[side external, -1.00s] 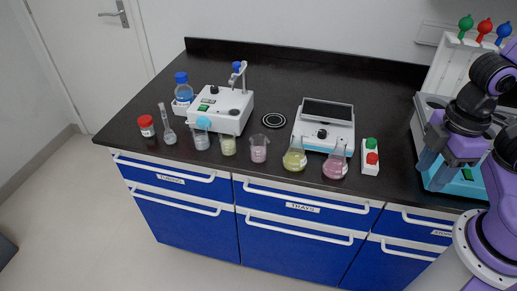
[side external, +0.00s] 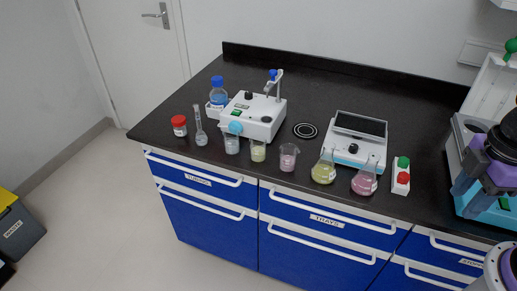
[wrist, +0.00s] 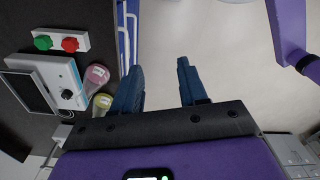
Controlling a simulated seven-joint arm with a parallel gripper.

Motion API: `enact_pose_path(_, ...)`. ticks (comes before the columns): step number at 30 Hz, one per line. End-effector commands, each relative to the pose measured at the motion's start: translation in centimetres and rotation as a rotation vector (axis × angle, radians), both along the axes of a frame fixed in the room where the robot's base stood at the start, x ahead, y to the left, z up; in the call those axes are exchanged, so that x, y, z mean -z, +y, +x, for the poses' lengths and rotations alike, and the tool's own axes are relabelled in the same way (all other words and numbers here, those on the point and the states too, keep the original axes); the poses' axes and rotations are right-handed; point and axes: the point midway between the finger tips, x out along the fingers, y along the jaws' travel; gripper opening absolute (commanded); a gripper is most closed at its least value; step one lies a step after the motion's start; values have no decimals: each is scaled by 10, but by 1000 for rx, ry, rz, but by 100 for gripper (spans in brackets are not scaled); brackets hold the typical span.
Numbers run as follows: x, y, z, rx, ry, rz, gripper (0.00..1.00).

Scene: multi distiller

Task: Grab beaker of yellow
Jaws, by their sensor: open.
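The small beaker of pale yellow liquid (side external: 258,151) stands upright near the front edge of the black counter, between a beaker of clear liquid (side external: 231,144) and a beaker of pink liquid (side external: 288,160). A conical flask of yellow liquid (side external: 324,171) stands farther right; it also shows in the wrist view (wrist: 103,101). My gripper (side external: 474,190) is at the right edge of the side view, far right of the yellow beaker. In the wrist view my gripper (wrist: 159,67) has its two dark blue fingers wide apart, with nothing between them. The yellow beaker is not seen in the wrist view.
A conical flask of pink liquid (side external: 365,181) and a block with green and red buttons (side external: 401,175) stand between my gripper and the beakers. A glass volumetric flask (side external: 200,130), red-capped jar (side external: 179,126) and white devices (side external: 253,115) are close by.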

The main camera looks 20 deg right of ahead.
Motion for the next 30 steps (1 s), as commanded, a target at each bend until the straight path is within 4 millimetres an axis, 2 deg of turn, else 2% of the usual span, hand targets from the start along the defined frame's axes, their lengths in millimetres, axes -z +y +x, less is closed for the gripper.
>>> enact_pose_path(14,0,0,0,0,0,0,43)
enact_pose_path(15,0,0,0,0,0,0,56)
enact_pose_path(18,0,0,0,0,0,0,82)
enact_pose_path(26,0,0,0,-1,0,-1,82)
enact_pose_path(30,0,8,15,-39,-19,-34,82)
